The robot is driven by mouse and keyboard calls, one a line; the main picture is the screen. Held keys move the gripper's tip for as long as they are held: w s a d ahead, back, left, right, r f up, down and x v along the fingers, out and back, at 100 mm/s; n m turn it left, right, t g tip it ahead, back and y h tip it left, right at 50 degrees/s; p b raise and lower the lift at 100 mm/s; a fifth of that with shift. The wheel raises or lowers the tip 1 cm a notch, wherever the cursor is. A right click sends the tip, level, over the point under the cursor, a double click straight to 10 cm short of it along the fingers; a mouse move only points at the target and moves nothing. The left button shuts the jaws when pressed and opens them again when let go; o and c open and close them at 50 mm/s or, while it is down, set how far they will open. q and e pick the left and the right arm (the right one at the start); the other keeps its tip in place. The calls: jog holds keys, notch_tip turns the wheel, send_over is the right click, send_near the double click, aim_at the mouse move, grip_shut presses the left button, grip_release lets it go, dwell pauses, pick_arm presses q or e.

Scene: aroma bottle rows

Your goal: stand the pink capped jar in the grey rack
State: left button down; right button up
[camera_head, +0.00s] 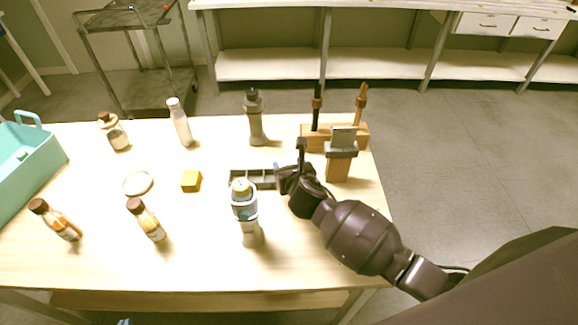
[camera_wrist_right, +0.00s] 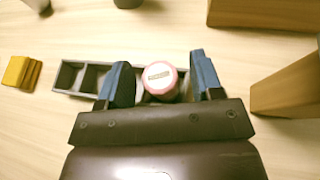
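The grey rack (camera_head: 240,178) lies near the middle of the table, and its row of open compartments (camera_wrist_right: 88,77) shows in the right wrist view. The pink capped jar (camera_wrist_right: 159,78) is seen from above at the rack's right end, with a pale label on its cap. My right gripper (camera_head: 283,176) is over that end in the head view and hides the jar there. In the right wrist view its blue fingers (camera_wrist_right: 162,75) stand on both sides of the jar, with a gap visible on the right. The jar's base is hidden. My left gripper is not in view.
A grey bottle with a blue band (camera_head: 252,232) stands just in front of the rack. A wooden holder (camera_head: 320,141) and wooden block (camera_head: 338,166) are close behind and right. A yellow block (camera_head: 191,181) lies left of the rack. Several bottles and a teal crate (camera_head: 45,160) are farther out.

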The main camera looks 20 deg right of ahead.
jog(key=shift+r, duration=0.2)
jog(key=shift+s+r, duration=0.15)
jog(key=shift+s, duration=0.25)
jog(key=p+v, duration=0.1)
jog(key=v, duration=1)
jog(key=shift+p, duration=0.4)
jog(key=shift+s, duration=0.1)
